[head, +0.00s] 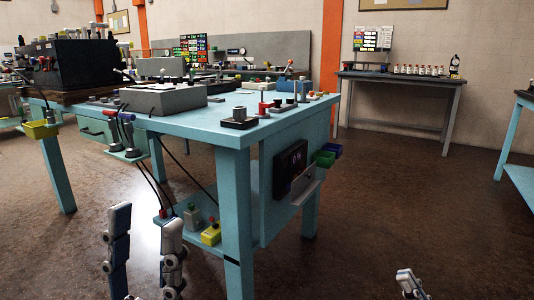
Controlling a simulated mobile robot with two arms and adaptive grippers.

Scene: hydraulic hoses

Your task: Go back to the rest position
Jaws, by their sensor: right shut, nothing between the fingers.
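My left gripper (146,216) is at the lower left, pointing up, with its two fingers wide apart and no object between them. It is in front of the turquoise workbench (190,124), apart from it as far as I can tell. My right gripper (408,277) only just shows at the bottom edge, right of the bench, over the brown floor. It is shut and empty, and most of it is cut off by the frame.
Dark hoses (157,172) hang from fittings at the bench's left side. A dark table (395,77) with small bottles stands at the back wall. Another turquoise table (519,180) is at the right edge. Floor between is clear.

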